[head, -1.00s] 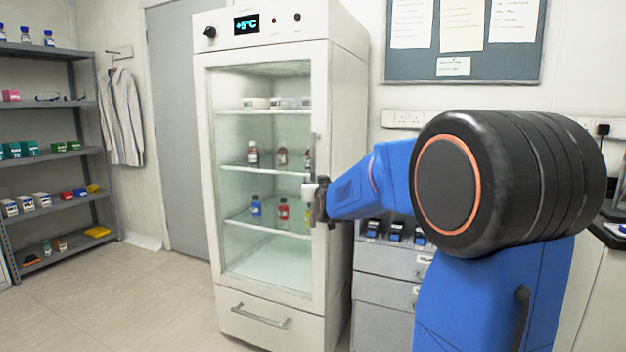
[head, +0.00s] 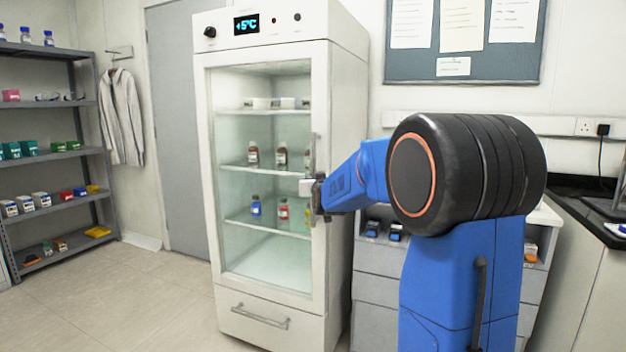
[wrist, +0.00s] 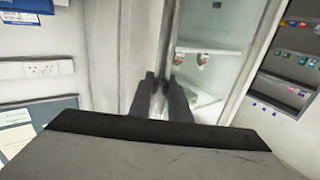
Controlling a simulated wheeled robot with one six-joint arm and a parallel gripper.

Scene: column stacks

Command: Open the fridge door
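The fridge (head: 345,130) is a tall white cabinet with a glass door (head: 238,215), and the door looks closed. Its vertical bar handle (head: 315,150) is on the right side of the door. My gripper (head: 311,188) is at the middle of the handle in the head view. Whether the fingers touch the bar is hard to see. My arm partly hides the fridge's right side.
A grey drawer unit (head: 375,290) stands right of the fridge, partly behind my arm. A dark counter (head: 580,205) is at the far right. Shelves (head: 60,155) with small boxes and bottles stand at the left. The floor (head: 130,300) left of the fridge is clear.

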